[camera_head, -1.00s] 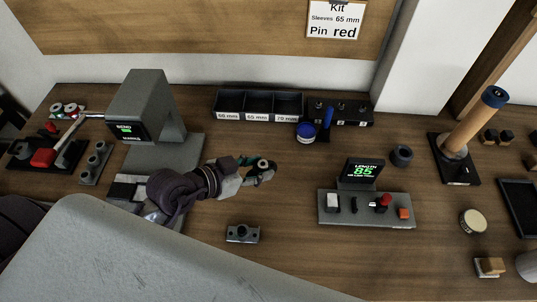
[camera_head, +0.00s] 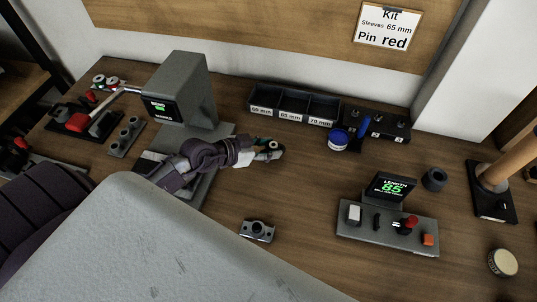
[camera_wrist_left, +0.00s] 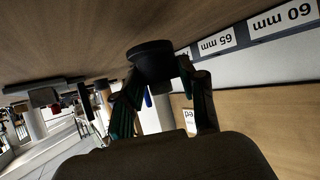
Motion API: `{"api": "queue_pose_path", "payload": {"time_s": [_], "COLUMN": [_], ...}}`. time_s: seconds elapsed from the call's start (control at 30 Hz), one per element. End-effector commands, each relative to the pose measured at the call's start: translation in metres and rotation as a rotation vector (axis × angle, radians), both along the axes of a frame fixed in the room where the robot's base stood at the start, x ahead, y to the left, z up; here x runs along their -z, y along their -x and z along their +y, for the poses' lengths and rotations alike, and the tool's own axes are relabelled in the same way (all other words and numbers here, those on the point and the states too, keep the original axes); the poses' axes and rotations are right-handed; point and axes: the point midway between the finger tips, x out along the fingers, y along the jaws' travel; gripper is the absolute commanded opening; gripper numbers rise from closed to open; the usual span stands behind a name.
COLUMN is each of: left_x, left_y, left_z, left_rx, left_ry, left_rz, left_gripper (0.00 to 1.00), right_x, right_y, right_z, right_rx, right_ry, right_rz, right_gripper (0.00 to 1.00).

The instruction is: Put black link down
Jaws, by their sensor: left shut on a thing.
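My left gripper (camera_head: 270,151) reaches in from the left over the wooden bench, in front of the black three-bin tray. In the left wrist view, its fingers (camera_wrist_left: 165,95) are shut on a dark, round-ended piece, the black link (camera_wrist_left: 152,60). The link is held at the fingertips; its lower part is hidden between the fingers. In the head view it is small and mostly covered by the gripper. I cannot tell whether it touches the bench. My right gripper is not in view.
A grey press-like machine (camera_head: 182,91) is to the left, a length gauge (camera_head: 385,228) to the right. A small metal block (camera_head: 257,230) lies in front. Bare bench lies between.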

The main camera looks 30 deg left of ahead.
Motion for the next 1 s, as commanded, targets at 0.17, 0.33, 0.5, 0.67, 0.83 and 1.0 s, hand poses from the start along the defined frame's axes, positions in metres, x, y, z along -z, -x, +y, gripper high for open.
{"api": "queue_pose_path", "payload": {"time_s": [0.17, 0.33, 0.5, 0.67, 0.83, 1.0], "left_x": [0.027, 0.028, 0.029, 0.032, 0.032, 0.031], "left_y": [0.000, 0.000, 0.000, 0.001, 0.001, 0.001], "left_z": [0.000, 0.000, 0.000, 0.000, 0.000, 0.000], "left_rx": [0.000, -0.001, -0.001, 0.000, 0.000, 0.000], "left_ry": [-0.002, 0.001, 0.001, 0.000, -0.001, -0.001], "left_rz": [0.001, -0.002, -0.001, 0.001, 0.001, 0.001], "left_gripper": [0.00, 0.00, 0.00, 0.53, 0.66, 0.66], "right_x": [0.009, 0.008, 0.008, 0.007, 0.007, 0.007], "right_y": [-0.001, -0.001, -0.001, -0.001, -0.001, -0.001], "right_z": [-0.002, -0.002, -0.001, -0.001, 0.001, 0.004], "right_rx": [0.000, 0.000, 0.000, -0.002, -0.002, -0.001], "right_ry": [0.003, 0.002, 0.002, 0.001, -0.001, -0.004], "right_rz": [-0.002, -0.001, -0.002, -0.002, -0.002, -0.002], "right_gripper": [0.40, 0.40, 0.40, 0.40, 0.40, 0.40]}}
